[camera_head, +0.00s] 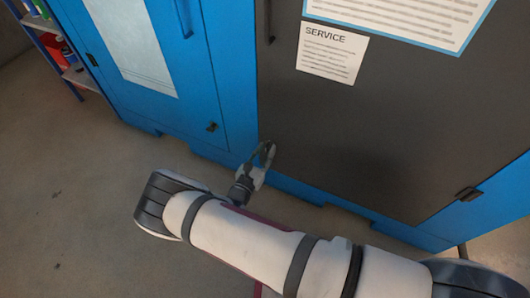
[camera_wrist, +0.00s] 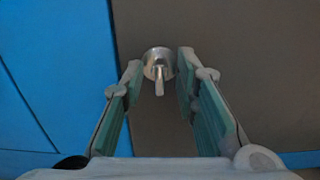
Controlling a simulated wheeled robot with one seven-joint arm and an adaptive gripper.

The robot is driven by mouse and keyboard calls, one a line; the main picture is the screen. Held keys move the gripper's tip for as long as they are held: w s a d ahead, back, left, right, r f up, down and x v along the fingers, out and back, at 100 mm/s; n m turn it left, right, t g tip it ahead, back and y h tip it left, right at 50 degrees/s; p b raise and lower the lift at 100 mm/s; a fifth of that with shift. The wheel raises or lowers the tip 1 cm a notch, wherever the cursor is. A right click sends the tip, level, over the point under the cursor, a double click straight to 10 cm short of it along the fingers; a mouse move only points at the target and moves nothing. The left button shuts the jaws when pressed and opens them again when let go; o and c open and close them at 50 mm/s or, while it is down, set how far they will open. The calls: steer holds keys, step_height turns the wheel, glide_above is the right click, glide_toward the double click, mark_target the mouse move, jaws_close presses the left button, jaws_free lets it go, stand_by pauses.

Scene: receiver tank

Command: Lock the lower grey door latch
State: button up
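The lower latch (camera_wrist: 158,68) is a round silver piece with a short lever that points down in the wrist view. It sits near the left edge of the grey door (camera_head: 375,110), beside the blue frame. My gripper (camera_wrist: 158,80) is open, with one finger on each side of the latch. I see a gap between the latch and each finger, and no clear contact. In the head view my gripper (camera_head: 264,155) is at the lower left corner of the grey door. The latch cannot be made out there.
A blue cabinet door (camera_head: 175,60) adjoins on the left, with a small dark fitting (camera_head: 211,127) low on it. A dark hinge (camera_head: 468,193) is at the grey door's lower right. A shelf (camera_head: 78,75) stands far left. Open floor (camera_head: 70,190) lies left of my arm.

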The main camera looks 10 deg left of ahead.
steer(key=shift+w, duration=0.1)
jaws_close()
